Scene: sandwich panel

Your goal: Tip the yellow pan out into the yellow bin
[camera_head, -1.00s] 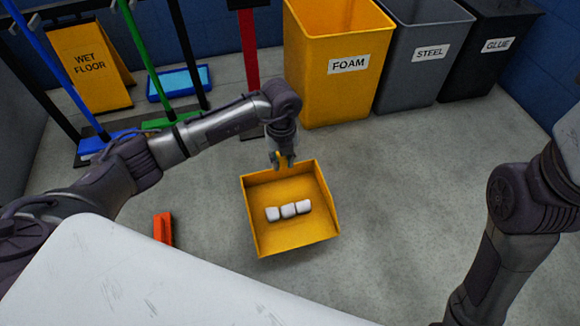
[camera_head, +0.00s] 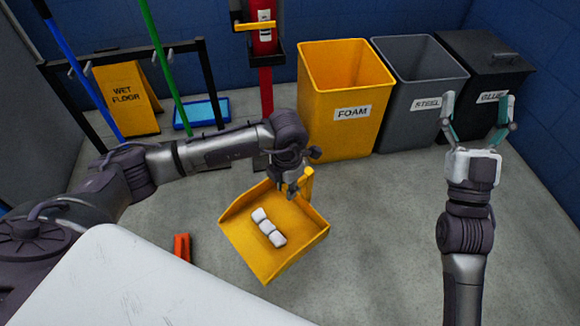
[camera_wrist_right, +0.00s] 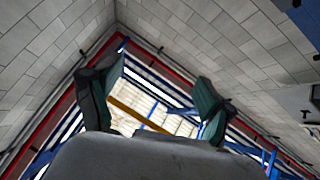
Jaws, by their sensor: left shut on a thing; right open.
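The yellow pan (camera_head: 265,256) is a dustpan with three white foam pieces (camera_head: 268,227) lying in it. My left gripper (camera_head: 295,186) is shut on the pan's upright handle at its back edge. The pan looks turned at an angle, and I cannot tell how high it is off the floor. The yellow bin (camera_head: 343,84), labelled FOAM, stands behind and to the right of the pan and looks empty as far as I see inside. My right gripper (camera_head: 479,112) is open and empty, pointing up, in front of the grey and black bins. Its open fingers also show in the right wrist view (camera_wrist_right: 153,95).
A grey STEEL bin (camera_head: 418,87) and a lidded black GLUE bin (camera_head: 487,75) stand right of the yellow one. A wet floor sign (camera_head: 126,97), broom handles and a blue tray (camera_head: 201,112) are at the back left. An orange object (camera_head: 182,247) lies left of the pan.

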